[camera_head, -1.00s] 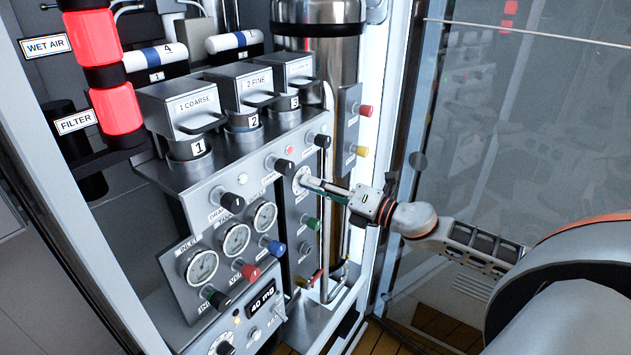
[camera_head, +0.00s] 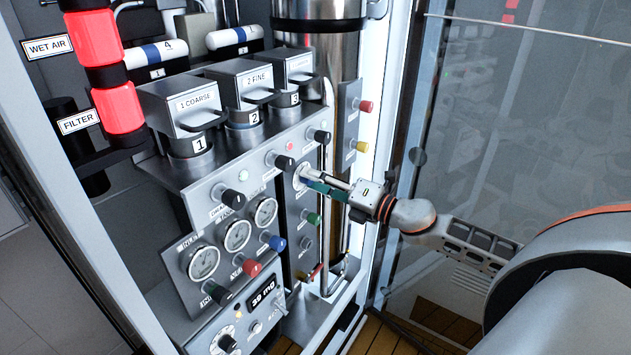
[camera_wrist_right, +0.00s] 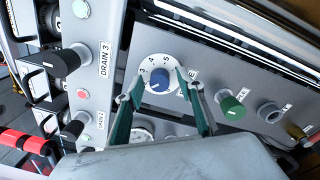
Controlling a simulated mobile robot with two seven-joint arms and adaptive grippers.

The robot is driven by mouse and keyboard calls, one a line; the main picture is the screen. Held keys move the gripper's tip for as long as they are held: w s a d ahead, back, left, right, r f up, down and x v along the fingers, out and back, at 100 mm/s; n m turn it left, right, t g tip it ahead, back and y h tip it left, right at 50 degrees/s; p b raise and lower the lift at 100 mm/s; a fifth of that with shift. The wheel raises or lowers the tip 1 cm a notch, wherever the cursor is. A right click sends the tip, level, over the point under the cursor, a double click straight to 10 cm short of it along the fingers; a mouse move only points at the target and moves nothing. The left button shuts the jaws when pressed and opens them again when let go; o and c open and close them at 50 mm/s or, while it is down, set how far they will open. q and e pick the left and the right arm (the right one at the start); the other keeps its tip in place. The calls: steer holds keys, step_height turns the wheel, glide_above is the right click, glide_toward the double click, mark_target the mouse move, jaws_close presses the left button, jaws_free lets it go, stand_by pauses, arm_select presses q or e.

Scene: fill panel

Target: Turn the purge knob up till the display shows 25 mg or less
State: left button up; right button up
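The purge knob is a small blue knob (camera_wrist_right: 159,80) on a white numbered dial. In the right wrist view its label is partly hidden, with only a final E readable. My right gripper (camera_wrist_right: 160,83) has its green fingers on either side of the dial, with a gap between each fingertip and the knob. In the head view the right gripper (camera_head: 304,178) reaches the dial (camera_head: 299,175) from the right, and its fingers hide the knob. The display (camera_head: 264,292) is small and tilted and seems to read 39 mg. My left gripper is not in view.
A green knob (camera_wrist_right: 232,107) sits beside the dial, and black drain knobs (camera_wrist_right: 73,130) stick out of the neighbouring panel. Gauges (camera_head: 237,236) and coloured knobs fill the panel at left. A glass door (camera_head: 500,140) stands at right, behind my right arm.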

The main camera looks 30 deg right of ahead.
steer(key=shift+s, duration=0.1)
steer(key=v, duration=1.2)
stand_by(0.6)
steer(key=s+a+f+m+g+h, duration=0.1)
steer(key=s+a+f+m+h, duration=0.15)
steer(key=f+m, duration=0.55)
steer(key=s+a+f+m+h, duration=0.1)
steer(key=s+f+m+h, duration=0.15)
steer(key=f+m, duration=0.6)
steer(key=s+a+f+m+g, duration=0.2)
steer(key=s+a+f+m, duration=0.2)
steer(key=a+f, duration=0.4)
steer(key=s+a+f+m+g, duration=0.3)
steer(key=s+a+f+m, duration=0.1)
steer(key=a+f, duration=0.5)
steer(key=shift+a, duration=0.8)
steer(key=shift+s, duration=0.1)
